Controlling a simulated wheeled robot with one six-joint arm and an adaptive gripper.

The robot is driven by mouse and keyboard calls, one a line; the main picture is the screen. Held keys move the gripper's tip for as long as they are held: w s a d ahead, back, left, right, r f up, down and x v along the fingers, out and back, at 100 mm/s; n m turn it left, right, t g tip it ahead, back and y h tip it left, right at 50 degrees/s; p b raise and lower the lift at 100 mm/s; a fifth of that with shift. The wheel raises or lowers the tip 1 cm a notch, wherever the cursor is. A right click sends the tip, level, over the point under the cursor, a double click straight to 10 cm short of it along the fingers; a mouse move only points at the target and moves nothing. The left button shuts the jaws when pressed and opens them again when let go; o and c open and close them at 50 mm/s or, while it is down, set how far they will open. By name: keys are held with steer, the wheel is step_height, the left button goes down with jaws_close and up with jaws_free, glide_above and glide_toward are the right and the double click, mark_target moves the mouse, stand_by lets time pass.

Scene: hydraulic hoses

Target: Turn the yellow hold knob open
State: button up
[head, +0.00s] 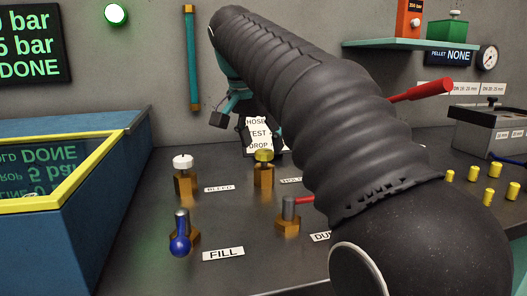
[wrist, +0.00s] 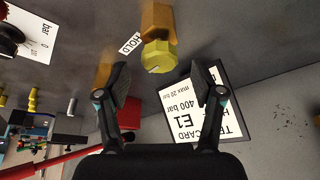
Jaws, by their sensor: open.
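The yellow hold knob (head: 263,156) sits on top of a brass hexagonal valve body (head: 264,176) on the bench in the head view. In the wrist view the yellow knob (wrist: 158,56) shows close up beside the HOLD label (wrist: 130,43), with a slot line on its face. My gripper (wrist: 160,85) is open in the wrist view, its two dark fingers apart. The knob shows just beyond the gap between them, and no contact is visible. In the head view my gripper (head: 232,112) is partly hidden by my arm, above and behind the knob.
A white-topped bleed valve (head: 183,162) stands left, and a blue-handled fill valve (head: 180,243) and a red-handled valve (head: 289,215) stand nearer. A white test card (head: 259,132) is behind the knob. A blue tank with yellow rim (head: 62,205) fills the left.

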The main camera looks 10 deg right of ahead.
steer(key=shift+x, duration=1.05)
steer(key=c, duration=1.1)
steer(key=shift+c, duration=0.2)
